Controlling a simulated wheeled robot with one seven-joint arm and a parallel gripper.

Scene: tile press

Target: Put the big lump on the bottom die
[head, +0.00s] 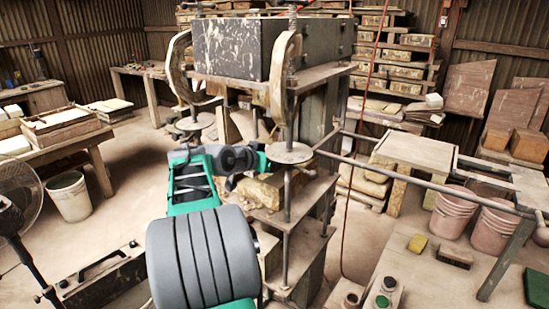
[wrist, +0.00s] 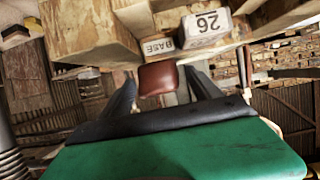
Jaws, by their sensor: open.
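In the wrist view, my gripper (wrist: 161,88) has its two dark fingers spread apart. A smooth reddish-brown lump (wrist: 158,77) shows between and beyond them; I cannot tell whether it is the big lump, or whether a finger touches it. Just past it is a block marked BASE (wrist: 158,46) with a pale block marked 26 (wrist: 206,24) beside it. In the head view, my arm reaches into the press (head: 225,50) and hides the fingers. A rough yellowish-brown block (head: 262,191) sits on the press platform; I cannot tell whether it is the bottom die.
The press rods (head: 288,190) and round plates (head: 289,153) stand close around my arm. A long metal rail (head: 430,182) runs right from the press. A small table (head: 412,152) and pink buckets (head: 490,235) stand at right. Floor at left, near a white bucket (head: 69,197), is partly clear.

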